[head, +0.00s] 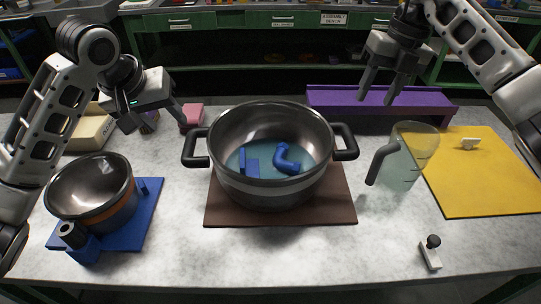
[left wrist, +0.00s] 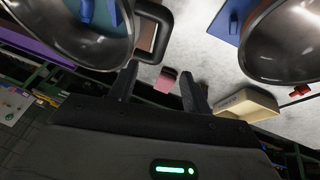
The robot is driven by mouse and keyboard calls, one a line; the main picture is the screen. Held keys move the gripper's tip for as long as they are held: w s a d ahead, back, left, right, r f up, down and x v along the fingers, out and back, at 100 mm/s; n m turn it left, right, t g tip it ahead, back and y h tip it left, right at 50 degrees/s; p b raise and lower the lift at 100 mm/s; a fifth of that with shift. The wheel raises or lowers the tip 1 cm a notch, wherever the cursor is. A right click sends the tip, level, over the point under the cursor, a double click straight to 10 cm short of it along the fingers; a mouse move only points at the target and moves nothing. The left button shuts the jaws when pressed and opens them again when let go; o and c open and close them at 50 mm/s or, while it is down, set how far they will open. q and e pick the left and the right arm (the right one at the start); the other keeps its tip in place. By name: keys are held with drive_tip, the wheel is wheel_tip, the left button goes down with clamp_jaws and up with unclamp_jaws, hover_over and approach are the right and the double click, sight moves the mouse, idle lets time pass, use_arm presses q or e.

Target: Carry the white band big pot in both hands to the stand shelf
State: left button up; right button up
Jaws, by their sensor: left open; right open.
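The big pot (head: 270,190) with a white band stands upright on a brown mat (head: 335,205) at the middle of the table. Blue pieces (head: 287,160) lie inside it. Its left handle (head: 194,148) and right handle (head: 346,141) stick out freely. The left handle also shows in the left wrist view (left wrist: 165,35). A purple stand shelf (head: 335,97) is behind the pot to the right. My left gripper (head: 155,122) is open and empty, behind and left of the left handle. My right gripper (head: 378,98) is open and empty, above the purple shelf.
A smaller pot with an orange band (head: 107,213) sits on a blue mat (head: 140,230) at the left. A clear jug (head: 405,160) stands right of the big pot, near its right handle. A pink block (head: 191,116) and beige box (head: 93,131) lie behind. A yellow mat (head: 480,185) is at right.

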sight(193, 148)
use_arm(q)
drive_tip(key=x, duration=1.4)
drive_tip(key=shift+w+f, duration=0.2)
drive_tip(key=shift+f, duration=0.05)
use_arm(e)
drive_tip(key=a+f, duration=0.1)
drive_tip(key=f, duration=0.3)
drive_tip(key=a+f, duration=0.1)
drive_tip(key=f, duration=0.4)
drive_tip(key=a+f, duration=0.1)
drive_tip(key=f, duration=0.4)
